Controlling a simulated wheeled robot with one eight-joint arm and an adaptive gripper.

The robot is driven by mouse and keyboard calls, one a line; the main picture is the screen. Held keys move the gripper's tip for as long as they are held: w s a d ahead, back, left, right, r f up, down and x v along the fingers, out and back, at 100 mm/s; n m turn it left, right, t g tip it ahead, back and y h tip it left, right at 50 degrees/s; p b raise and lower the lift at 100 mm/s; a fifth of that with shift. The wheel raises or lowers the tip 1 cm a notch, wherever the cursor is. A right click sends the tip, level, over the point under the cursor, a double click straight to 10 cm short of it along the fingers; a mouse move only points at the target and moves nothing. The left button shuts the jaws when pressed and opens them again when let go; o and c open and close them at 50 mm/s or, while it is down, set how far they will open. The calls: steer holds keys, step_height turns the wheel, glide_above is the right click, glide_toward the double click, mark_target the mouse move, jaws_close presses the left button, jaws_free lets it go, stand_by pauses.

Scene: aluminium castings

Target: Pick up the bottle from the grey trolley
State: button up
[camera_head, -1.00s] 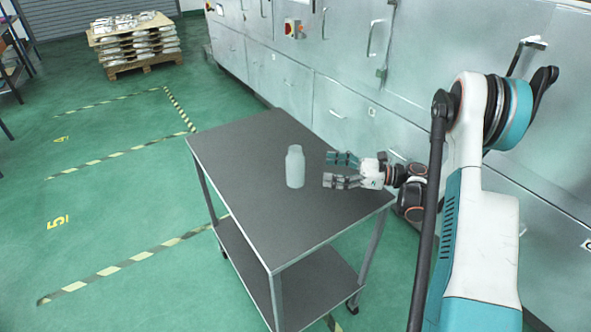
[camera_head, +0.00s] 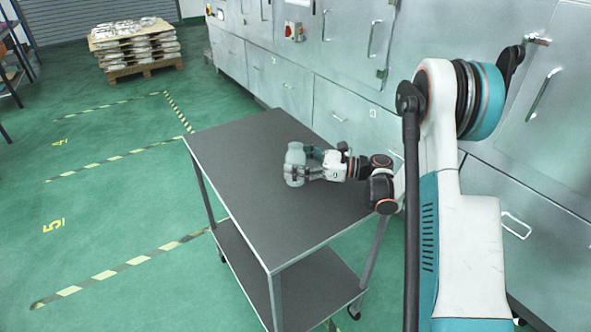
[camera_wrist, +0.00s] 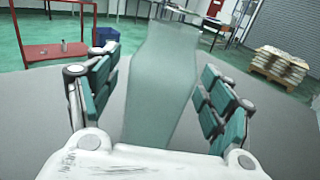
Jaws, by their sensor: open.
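The bottle (camera_head: 294,158) is pale, greyish and translucent, and stands upright on the top of the grey trolley (camera_head: 235,165). It also shows large in the middle of the wrist view (camera_wrist: 160,85). My gripper (camera_head: 305,165) is level with the bottle and reaches in from the right. In the wrist view its two teal-padded fingers (camera_wrist: 150,95) stand apart, one on each side of the bottle. A gap shows between each finger and the bottle there. In the head view the fingers hide part of the bottle's right side.
The trolley top is otherwise bare, with a lower shelf (camera_head: 310,285) beneath. Grey cabinets (camera_head: 345,110) with handles stand close behind it on the right. A pallet of castings (camera_head: 137,47) stands far off at the back left. Green floor lies free to the left.

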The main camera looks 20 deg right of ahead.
steer(key=shift+c, duration=0.6)
steer(key=c, duration=1.2)
steer(key=shift+o, duration=0.2)
steer(key=shift+r, duration=0.2)
